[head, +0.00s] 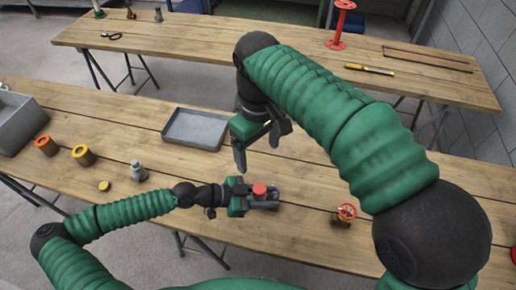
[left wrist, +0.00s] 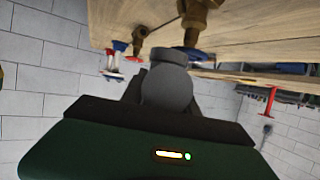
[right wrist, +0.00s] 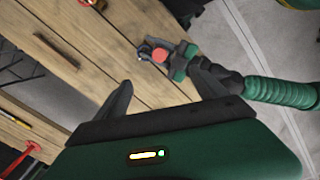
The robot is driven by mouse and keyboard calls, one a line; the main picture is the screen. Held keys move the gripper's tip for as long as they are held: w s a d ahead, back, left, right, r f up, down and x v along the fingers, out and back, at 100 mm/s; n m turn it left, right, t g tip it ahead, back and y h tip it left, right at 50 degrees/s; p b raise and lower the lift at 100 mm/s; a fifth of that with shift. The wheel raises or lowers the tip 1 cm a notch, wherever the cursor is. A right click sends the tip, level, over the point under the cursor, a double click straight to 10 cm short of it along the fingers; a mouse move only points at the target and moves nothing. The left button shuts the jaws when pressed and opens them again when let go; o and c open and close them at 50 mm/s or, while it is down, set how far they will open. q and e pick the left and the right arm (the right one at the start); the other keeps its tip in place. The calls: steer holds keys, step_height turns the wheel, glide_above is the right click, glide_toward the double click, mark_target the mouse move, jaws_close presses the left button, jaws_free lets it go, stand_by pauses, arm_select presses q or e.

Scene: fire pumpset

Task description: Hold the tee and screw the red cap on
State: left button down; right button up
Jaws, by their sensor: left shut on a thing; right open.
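My left gripper (head: 262,196) is low over the near table, shut on the grey tee (head: 272,196). The red cap (head: 259,189) sits at the top of the tee, between or just above the left fingers; I cannot tell how far it is threaded. In the left wrist view the tee's rounded grey body (left wrist: 167,86) shows between the fingers, and the cap is hidden. My right gripper (head: 261,150) is open and empty, above and behind the tee, fingers pointing down. In the right wrist view the red cap (right wrist: 160,55) lies beyond the open fingers.
A grey tray (head: 195,128) lies behind the left gripper. A red-wheeled valve (head: 346,211) stands to the right. A second table stands behind.

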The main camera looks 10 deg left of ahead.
stand_by(0.4)
steer(key=d+f+m+t, duration=0.1)
steer(key=d+f+m, duration=0.2)
steer(key=d+f, duration=0.3)
steer(key=d+f+m, duration=0.2)
steer(key=d+f, duration=0.2)
steer(key=d, duration=0.5)
steer(key=s+d+f+m+t, duration=0.1)
steer(key=s+d+f+m, duration=0.4)
steer(key=s+d+f, duration=0.3)
steer(key=s+d, duration=0.1)
steer(key=d, duration=0.2)
steer(key=shift+d+f+m+t, duration=0.2)
steer(key=shift+d+m+t, duration=0.1)
steer(key=shift+m, duration=0.1)
steer(key=shift+d, duration=0.1)
